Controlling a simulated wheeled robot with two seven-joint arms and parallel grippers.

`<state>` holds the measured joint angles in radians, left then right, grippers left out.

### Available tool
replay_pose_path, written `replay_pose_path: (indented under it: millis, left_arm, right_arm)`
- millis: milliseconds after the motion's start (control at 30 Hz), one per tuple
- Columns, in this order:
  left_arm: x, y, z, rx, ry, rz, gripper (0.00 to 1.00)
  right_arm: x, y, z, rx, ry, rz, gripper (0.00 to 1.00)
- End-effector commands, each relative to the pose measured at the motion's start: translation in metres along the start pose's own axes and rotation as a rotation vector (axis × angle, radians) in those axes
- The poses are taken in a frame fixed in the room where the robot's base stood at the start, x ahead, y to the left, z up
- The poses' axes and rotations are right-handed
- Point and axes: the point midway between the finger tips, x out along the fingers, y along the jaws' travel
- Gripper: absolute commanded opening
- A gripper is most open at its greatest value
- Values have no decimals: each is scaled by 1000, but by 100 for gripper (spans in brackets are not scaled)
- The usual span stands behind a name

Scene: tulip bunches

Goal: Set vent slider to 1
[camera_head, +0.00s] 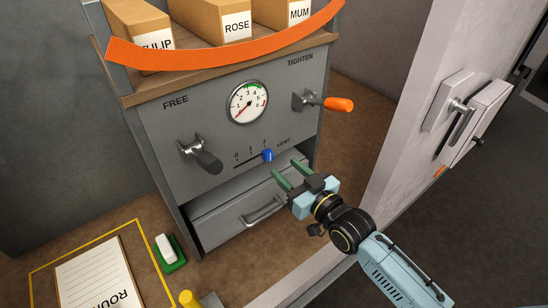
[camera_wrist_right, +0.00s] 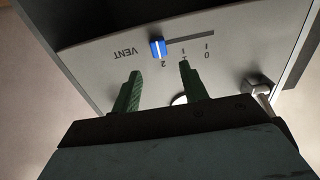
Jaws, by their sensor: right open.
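The vent slider's blue knob (camera_head: 267,155) is on the grey cabinet front (camera_head: 200,115), at the end of its slot near the word VENT. In the right wrist view the blue knob (camera_wrist_right: 157,47) is by the mark 2, and the slot runs right past 1 to 0. My right gripper (camera_head: 286,168) is open and empty, with green fingers. Its fingertips are just right of and below the knob in the head view. In the right wrist view my right gripper (camera_wrist_right: 160,69) has its fingers spread below the knob, apart from it. My left gripper is not in view.
A round gauge (camera_head: 248,102) is above the slider. A black-handled lever (camera_head: 203,155) is to its left and an orange-handled lever (camera_head: 325,103) to its upper right. A drawer (camera_head: 225,218) is below, slightly open. A white door (camera_head: 430,110) stands at the right.

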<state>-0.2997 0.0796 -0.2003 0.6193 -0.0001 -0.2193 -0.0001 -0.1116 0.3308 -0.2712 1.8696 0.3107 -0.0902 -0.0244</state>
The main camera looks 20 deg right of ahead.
Motion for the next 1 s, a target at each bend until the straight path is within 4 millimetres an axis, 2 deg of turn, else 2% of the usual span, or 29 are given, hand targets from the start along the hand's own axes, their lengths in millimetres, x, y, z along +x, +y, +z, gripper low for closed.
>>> replay_pose_path:
  millis: [100,300,467,733,1000]
  left_arm:
    - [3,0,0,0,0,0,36]
    - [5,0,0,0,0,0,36]
    - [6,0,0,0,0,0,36]
    - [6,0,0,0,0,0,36]
    - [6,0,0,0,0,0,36]
  right_arm:
    - [24,0,0,0,2,0,44]
    - [50,0,0,0,1,0,44]
    - [59,0,0,1,0,0,44]
    - [60,0,0,0,-2,0,44]
    - [60,0,0,0,-1,0,10]
